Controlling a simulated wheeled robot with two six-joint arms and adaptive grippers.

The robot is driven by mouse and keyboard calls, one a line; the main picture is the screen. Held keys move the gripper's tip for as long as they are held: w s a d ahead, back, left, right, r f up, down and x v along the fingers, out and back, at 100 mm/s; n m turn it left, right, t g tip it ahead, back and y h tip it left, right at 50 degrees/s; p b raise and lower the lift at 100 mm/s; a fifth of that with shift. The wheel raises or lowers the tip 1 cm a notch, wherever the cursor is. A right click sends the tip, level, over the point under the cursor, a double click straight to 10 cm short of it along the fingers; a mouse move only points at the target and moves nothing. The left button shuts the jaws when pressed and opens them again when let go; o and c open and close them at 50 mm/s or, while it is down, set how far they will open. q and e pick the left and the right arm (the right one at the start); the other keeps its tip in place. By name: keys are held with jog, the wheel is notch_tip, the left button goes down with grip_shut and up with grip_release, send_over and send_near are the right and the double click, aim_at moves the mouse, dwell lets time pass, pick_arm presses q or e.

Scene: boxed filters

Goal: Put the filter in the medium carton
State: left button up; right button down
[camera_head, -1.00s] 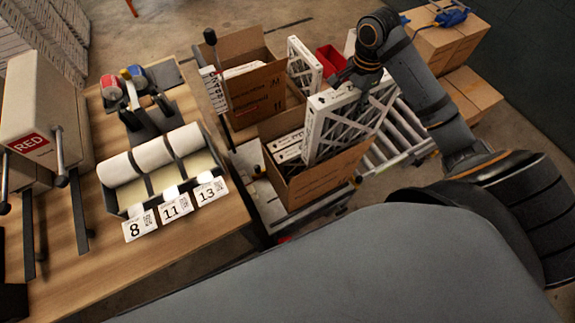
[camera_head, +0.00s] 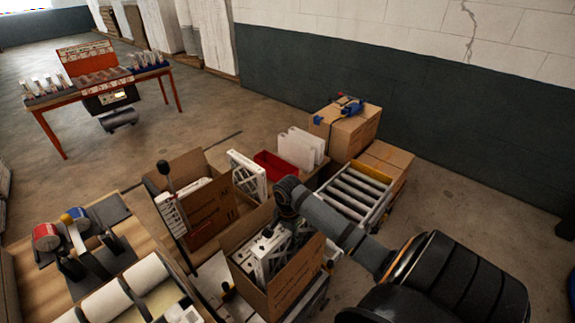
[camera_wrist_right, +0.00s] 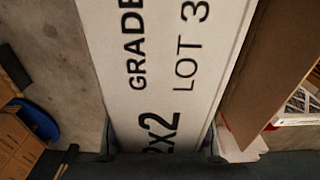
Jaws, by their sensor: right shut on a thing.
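My right gripper (camera_head: 289,212) is shut on a white-framed filter (camera_head: 262,262), over the nearer open brown carton (camera_head: 292,288). The filter stands on edge with its lower part inside this carton; the carton wall hides its bottom. Other white filter edges show beside it in the carton. In the right wrist view my right gripper (camera_wrist_right: 160,145) has a finger on each side of the filter's printed white edge (camera_wrist_right: 165,65), which reads "GRADE" and "LOT 3". A brown carton wall (camera_wrist_right: 268,60) runs along its right side. My left gripper is not in view.
Another open carton (camera_head: 212,215) holding filters stands behind, to the left. A separate white filter (camera_head: 247,175), a red bin (camera_head: 277,166) and a roller conveyor (camera_head: 355,192) lie beyond. A workbench (camera_head: 35,285) with paper rolls is at the left. Closed boxes (camera_head: 345,130) stand at the back.

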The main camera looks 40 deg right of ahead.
aim_at(288, 258)
notch_tip(288, 258, down, 14)
jog(key=shift+d+r, duration=0.1)
jog(key=shift+d, duration=0.05)
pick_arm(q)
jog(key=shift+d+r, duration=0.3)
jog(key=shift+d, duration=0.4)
pick_arm(e)
jog(key=shift+w, duration=0.1)
